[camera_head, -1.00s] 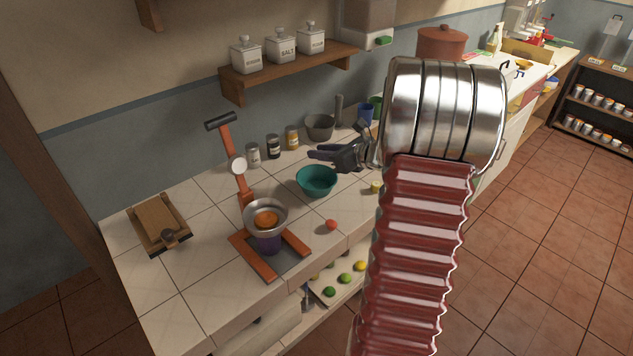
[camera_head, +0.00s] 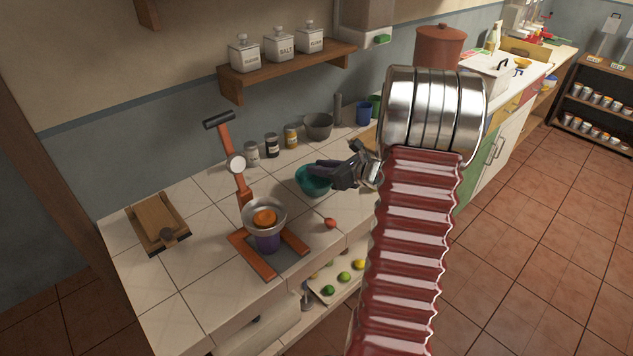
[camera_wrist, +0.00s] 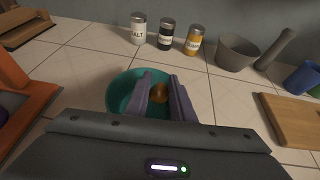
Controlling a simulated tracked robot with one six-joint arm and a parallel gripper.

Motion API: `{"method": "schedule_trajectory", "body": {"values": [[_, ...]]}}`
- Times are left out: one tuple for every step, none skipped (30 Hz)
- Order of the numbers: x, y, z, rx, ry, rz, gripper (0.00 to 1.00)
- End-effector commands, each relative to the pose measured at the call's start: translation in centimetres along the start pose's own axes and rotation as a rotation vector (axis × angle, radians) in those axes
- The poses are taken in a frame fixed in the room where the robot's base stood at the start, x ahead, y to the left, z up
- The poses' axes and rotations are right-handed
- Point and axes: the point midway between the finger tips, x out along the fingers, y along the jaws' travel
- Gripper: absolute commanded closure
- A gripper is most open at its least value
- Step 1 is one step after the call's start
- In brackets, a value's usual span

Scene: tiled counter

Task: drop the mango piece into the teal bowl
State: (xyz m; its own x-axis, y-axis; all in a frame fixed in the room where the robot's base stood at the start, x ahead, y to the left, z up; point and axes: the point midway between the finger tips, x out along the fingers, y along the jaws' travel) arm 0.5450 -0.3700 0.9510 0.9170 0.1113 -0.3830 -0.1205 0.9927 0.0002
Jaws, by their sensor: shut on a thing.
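My gripper (camera_head: 318,168) reaches in from the right with its fingers over the teal bowl (camera_head: 308,185) on the tiled counter. In the wrist view, my two purple-grey fingers (camera_wrist: 160,78) close on a small orange-brown piece (camera_wrist: 158,94), which I take to be the mango piece. It is seen against the inside of the teal bowl (camera_wrist: 118,93); its exact height above the bowl cannot be told. In the head view, the gripper hides the piece and part of the bowl.
An orange press (camera_head: 232,170) with a metal cup stands left of the bowl. A small red piece (camera_head: 330,223) lies in front of it. Shaker jars (camera_head: 272,145) and a grey mortar (camera_head: 318,125) stand behind. A wooden board (camera_wrist: 292,115) lies at right in the wrist view.

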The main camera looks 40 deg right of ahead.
Motion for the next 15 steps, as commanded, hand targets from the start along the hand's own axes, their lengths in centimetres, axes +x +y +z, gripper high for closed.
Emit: {"method": "schedule_trajectory", "body": {"values": [[0.01,-0.01,-0.04,0.000,0.000,0.000,0.99],[0.00,-0.01,-0.04,0.000,0.000,0.000,0.99],[0.00,-0.02,-0.04,0.000,0.000,0.000,0.99],[0.00,-0.01,-0.03,0.000,0.000,0.000,0.99],[-0.01,-0.02,-0.03,0.000,0.000,0.000,0.99],[-0.01,-0.02,-0.03,0.000,0.000,0.000,0.99],[-0.01,-0.02,-0.03,0.000,0.000,0.000,0.99],[-0.02,-0.03,-0.03,0.000,0.000,-0.001,0.76],[-0.02,-0.03,-0.03,0.000,0.000,-0.001,0.73],[-0.02,-0.03,-0.03,0.000,0.000,-0.001,0.71],[-0.02,-0.03,-0.02,0.000,0.000,-0.001,0.69],[-0.02,-0.03,-0.02,0.000,0.000,-0.001,0.66],[-0.03,-0.03,-0.02,0.000,0.000,-0.001,0.64],[-0.03,-0.03,-0.02,0.000,0.000,-0.001,0.62],[-0.03,-0.04,-0.02,0.000,0.000,-0.001,0.59]]}}
